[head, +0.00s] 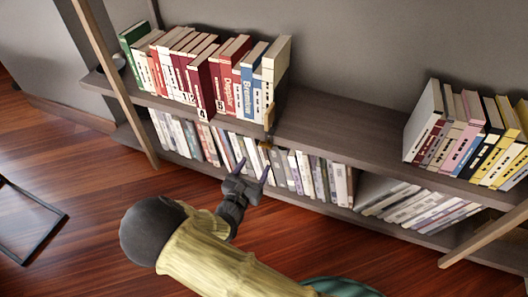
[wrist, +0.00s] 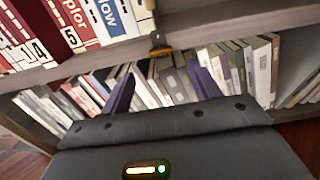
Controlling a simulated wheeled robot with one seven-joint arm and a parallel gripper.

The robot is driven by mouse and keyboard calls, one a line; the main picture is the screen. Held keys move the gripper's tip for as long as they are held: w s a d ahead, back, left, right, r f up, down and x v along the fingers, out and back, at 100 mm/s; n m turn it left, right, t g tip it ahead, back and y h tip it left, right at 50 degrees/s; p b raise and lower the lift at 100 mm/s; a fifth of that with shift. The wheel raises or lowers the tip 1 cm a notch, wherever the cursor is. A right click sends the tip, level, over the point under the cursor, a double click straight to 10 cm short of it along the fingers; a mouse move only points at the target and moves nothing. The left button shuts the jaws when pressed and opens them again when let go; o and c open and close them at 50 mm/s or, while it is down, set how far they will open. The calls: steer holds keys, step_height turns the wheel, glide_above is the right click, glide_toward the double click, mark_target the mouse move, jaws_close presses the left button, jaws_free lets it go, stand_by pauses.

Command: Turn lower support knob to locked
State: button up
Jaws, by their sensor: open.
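A small amber-brown knob (wrist: 160,51) sits at the front edge of the shelf board in the wrist view, below a thin upright post. In the head view the knob (head: 265,145) is a small dark-gold spot under a wooden upright piece (head: 269,117) beside the upper books. I cannot read its turn position or any locked mark. My gripper (head: 253,167) has two purple fingers, open and empty, just in front of and below the knob. In the wrist view the gripper (wrist: 160,76) has its fingers on either side of the knob's line, apart from it.
The upper shelf board (head: 325,130) holds books at left and right, with bare room between. Lower-shelf books (head: 310,172) stand behind my fingers; others lean at right. A slanted wooden post (head: 115,80) stands at left. A black frame (head: 35,215) lies on the wooden floor.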

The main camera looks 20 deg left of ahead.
mark_target(265, 147)
steer(key=w+b, duration=0.1)
steer(key=w, duration=0.2)
steer(key=w+b, duration=0.1)
steer(key=w, duration=0.2)
steer(key=w+b, duration=0.1)
steer(key=w, duration=0.2)
steer(key=shift+d, duration=0.35)
steer(key=c, duration=1)
